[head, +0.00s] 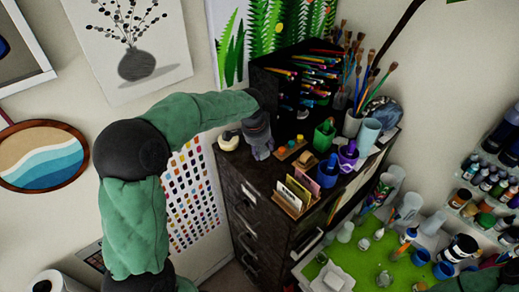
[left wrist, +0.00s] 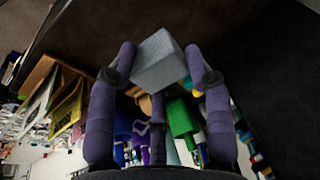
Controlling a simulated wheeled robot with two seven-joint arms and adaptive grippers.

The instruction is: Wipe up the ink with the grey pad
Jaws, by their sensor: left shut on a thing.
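My left gripper (head: 261,150) is above the front left part of the dark cabinet's top (head: 240,165). In the left wrist view its purple-grey fingers (left wrist: 164,72) are shut on the grey pad (left wrist: 158,62), a light grey block between the fingertips. In the head view the pad cannot be made out, and I cannot tell if it touches the cabinet top. No ink spill can be made out in either view. My right gripper is not in view.
Close to the left gripper stand a cream round pot (head: 229,140), a wooden holder with small jars (head: 290,148), a wooden card rack (head: 295,194), a green cup (head: 324,136) and a blue cup (head: 328,171). A green mat (head: 360,268) with bottles lies lower right.

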